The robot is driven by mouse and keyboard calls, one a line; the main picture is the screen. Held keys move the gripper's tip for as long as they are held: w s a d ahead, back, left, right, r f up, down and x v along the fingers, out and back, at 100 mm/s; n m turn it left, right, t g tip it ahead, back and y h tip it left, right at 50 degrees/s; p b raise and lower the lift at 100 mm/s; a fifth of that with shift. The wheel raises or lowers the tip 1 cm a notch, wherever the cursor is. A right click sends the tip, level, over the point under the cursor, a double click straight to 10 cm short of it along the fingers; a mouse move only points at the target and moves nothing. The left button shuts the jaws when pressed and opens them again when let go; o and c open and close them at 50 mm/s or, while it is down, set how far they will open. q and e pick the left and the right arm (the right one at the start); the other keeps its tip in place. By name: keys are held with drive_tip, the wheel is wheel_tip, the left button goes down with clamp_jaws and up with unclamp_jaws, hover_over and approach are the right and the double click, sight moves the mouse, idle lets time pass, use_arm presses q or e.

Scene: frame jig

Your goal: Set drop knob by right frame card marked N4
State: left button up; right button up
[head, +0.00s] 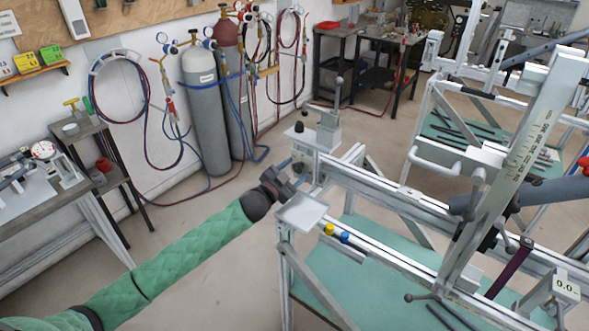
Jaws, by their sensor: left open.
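My left gripper (297,181) is open at the end of the green-sleeved arm, beside the left end of the metal frame jig (380,190). Whether it touches the jig is too small to tell. A black knob (299,127) stands on the jig's left end block, above the gripper. A red knob (584,163) shows at the right edge. I cannot tell which knob is the drop knob. No card marked N4 can be read; a small box (565,288) at lower right reads 0.0. My right gripper is not in view.
A small flat plate (301,212) sits on the jig's near left corner, close to my gripper. Yellow (329,229) and blue (344,237) caps sit on the rail. A slanted scale post (515,170) rises at right. Gas cylinders (205,110) stand by the wall; floor between is clear.

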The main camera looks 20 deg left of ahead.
use_arm(q)
drive_tip(key=shift+w, duration=0.15)
drive_tip(key=c, duration=0.9)
drive_tip(key=shift+c, duration=0.2)
